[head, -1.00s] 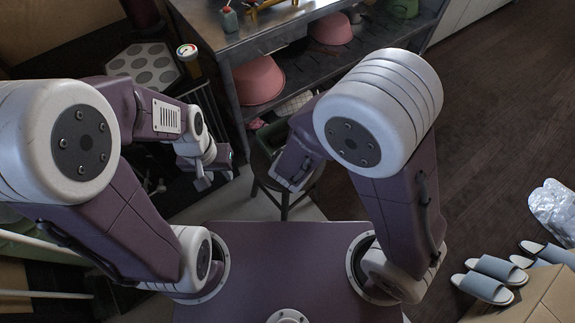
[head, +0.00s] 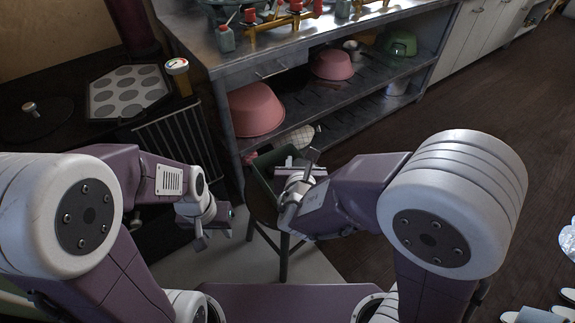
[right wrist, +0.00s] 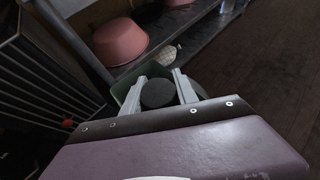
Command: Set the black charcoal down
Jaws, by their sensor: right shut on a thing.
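My right gripper (head: 297,166) is over the small stool in the head view. In the right wrist view its two fingers (right wrist: 158,90) are shut on the black charcoal (right wrist: 158,94), a dark rounded piece. The charcoal cannot be made out in the head view. My left gripper (head: 212,232) hangs low at the left, beside the stove; its finger gap is unclear.
A green bin (head: 262,180) stands on the dark stool (head: 283,262), partly behind my right gripper. A metal shelf bench (head: 300,57) holds pink basins (head: 256,108) and a green bowl (head: 398,44). A muffin tray (head: 127,93) lies on the stove. Open floor is at right.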

